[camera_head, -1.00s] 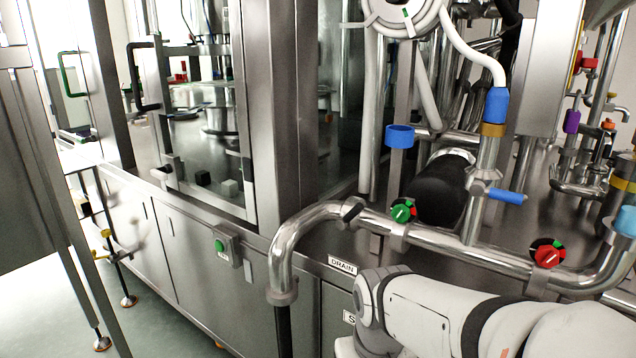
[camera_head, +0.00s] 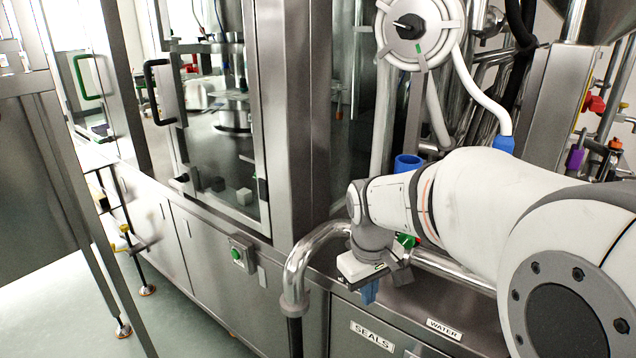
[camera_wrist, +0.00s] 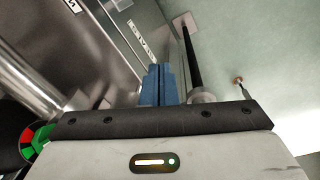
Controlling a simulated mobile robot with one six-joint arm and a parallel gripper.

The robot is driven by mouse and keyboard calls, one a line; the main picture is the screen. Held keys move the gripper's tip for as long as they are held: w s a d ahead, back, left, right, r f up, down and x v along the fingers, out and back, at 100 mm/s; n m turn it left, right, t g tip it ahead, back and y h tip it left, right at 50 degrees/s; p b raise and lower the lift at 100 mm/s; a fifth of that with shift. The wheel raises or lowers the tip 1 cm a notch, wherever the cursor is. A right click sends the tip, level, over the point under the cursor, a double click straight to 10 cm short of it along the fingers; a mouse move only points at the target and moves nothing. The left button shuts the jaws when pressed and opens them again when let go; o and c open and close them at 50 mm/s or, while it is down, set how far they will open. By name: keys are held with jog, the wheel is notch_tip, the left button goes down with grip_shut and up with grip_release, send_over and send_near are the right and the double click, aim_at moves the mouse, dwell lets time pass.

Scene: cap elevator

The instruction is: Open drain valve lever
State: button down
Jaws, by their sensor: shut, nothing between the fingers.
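The drain valve lever is not visible now; my gripper and wrist cover the stretch of pipe by the bend. A green and red dial (camera_head: 406,240) is partly visible just right of my gripper, and it shows at the left edge of the wrist view (camera_wrist: 36,140). A white label (camera_wrist: 140,40) lies beyond the fingers, too small to read surely.
The steel cabinet front carries the SEALS label (camera_head: 372,336) and WATER label (camera_head: 444,329). A green button box (camera_head: 240,254) is left of the pipe.

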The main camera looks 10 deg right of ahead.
jog(key=w+a+r+n+h+p, duration=0.1)
jog(key=w+a+r+n+p, duration=0.15)
jog(key=w+r+p, duration=0.65)
jog(key=w+a+r+n+p, duration=0.1)
jog(key=w+r+n+p, duration=0.3)
jog(key=w+r+p, duration=0.45)
jog(key=shift+g, duration=0.3)
jog(key=shift+s+d+f+p, duration=0.3)
jog(key=shift+d+f, duration=0.4)
jog(key=shift+f, duration=1.3)
jog(key=shift+s+d+f+p, duration=0.3)
jog(key=shift+d+f, duration=0.45)
jog(key=shift+f, duration=1.3)
jog(key=shift+s+d+f+p, duration=0.3)
jog(key=shift+d+f, duration=0.4)
jog(key=shift+f, duration=1.3)
